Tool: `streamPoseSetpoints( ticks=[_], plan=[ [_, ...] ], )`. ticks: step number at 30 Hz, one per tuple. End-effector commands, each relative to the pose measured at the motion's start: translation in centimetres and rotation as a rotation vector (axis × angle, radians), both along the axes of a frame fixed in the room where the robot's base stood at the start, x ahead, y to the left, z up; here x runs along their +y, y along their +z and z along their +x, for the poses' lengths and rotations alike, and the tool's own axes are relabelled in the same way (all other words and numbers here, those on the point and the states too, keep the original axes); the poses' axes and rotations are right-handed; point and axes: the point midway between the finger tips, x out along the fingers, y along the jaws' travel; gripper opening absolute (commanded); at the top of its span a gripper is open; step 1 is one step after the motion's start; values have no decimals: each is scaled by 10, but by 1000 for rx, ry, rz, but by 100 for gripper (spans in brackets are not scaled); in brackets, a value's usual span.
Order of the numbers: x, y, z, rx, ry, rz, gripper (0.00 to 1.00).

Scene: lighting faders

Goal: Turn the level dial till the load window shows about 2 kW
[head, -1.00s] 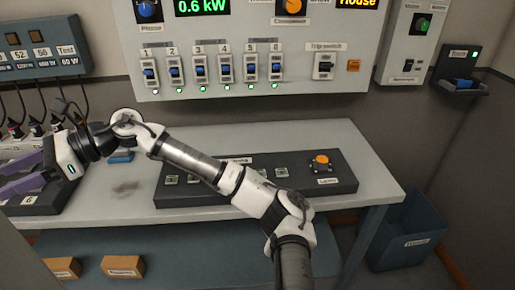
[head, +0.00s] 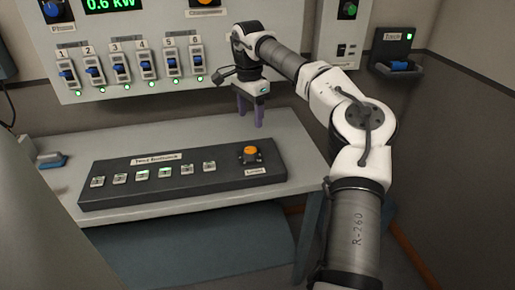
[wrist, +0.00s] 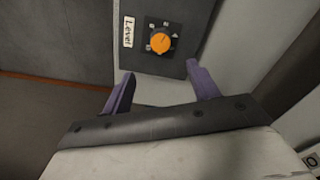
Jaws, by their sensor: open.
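The level dial is an orange knob on a dark square plate at the right end of the desk console; it shows in the head view (head: 250,152) and, with a "Level" label, in the wrist view (wrist: 160,42). My gripper (head: 251,121) is open and empty, pointing down above the dial and apart from it. In the wrist view its purple fingers (wrist: 160,69) are spread, with the dial beyond their tips. The load window (head: 108,4) is cut by the top edge of the head view and reads 0.6 kW in green.
The dark console (head: 220,178) has a row of small buttons, some lit green. Above the desk (head: 115,140), numbered switches (head: 122,70) line the wall panel (head: 75,99) with green lamps below them. A blue-grey block (head: 52,160) lies at the desk's left.

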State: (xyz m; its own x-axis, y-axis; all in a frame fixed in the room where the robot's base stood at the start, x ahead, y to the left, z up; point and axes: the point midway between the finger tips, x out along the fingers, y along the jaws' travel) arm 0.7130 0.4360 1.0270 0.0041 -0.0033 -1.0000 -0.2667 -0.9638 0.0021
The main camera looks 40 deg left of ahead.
Motion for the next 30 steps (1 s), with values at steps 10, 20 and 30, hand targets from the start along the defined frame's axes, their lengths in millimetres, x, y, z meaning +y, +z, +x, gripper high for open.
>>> streamPoseSetpoints(
  ticks=[10, 20, 30],
  plan=[
    [0, -70, -1, 6, 1, 1, 60],
    [0, -120, -1, 6, -1, 3, 60],
    [1, -128, -1, 4, 0, 3, 60]
  ],
)
